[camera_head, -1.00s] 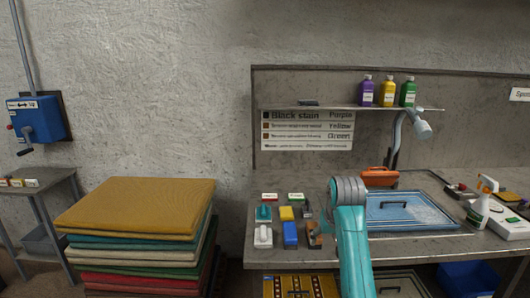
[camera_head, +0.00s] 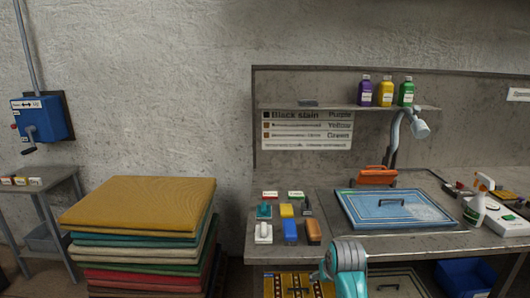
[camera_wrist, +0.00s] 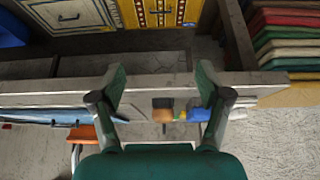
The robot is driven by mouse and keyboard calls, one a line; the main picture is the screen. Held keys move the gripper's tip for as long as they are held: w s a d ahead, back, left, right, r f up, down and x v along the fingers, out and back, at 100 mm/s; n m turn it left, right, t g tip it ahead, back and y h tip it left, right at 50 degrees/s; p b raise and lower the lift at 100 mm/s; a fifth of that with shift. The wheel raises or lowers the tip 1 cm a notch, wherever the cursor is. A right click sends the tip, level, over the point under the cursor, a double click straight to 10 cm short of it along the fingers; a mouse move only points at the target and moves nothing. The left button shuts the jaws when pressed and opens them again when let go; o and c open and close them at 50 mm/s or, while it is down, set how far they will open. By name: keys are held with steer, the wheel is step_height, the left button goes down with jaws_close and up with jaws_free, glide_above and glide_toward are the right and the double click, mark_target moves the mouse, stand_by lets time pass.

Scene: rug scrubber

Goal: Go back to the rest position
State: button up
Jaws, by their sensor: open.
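My gripper (camera_wrist: 160,85) is open and empty in the wrist view, its two fingers spread well apart. The front edge of the workbench (camera_wrist: 60,92) runs across behind the fingers. In the head view only a teal part of my arm shows at the bottom, in front of the workbench (camera_head: 400,242). The gripper itself cannot be made out there. Nothing is seen between the fingers except the bench and small blurred items beyond it.
A blue rug (camera_head: 395,207) lies on the bench beside an orange tool (camera_head: 376,176) and several small brushes or blocks (camera_head: 290,230). A lamp (camera_head: 395,140) and a spray bottle (camera_head: 478,205) stand behind and right. A stack of folded rugs (camera_head: 140,205) is at left.

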steer(key=s+f+t, duration=0.3)
steer(key=s+f, duration=1.6)
steer(key=s, duration=0.1)
steer(key=s+r+t, duration=0.2)
steer(key=s+r, duration=0.1)
steer(key=s, duration=1.1)
steer(key=s+r+t, duration=0.2)
steer(key=s, duration=1.1)
steer(key=s+r+t, duration=0.2)
steer(key=s+r, duration=0.9)
steer(key=r, duration=0.2)
steer(key=shift+s+r, duration=0.15)
steer(key=shift+s, duration=0.15)
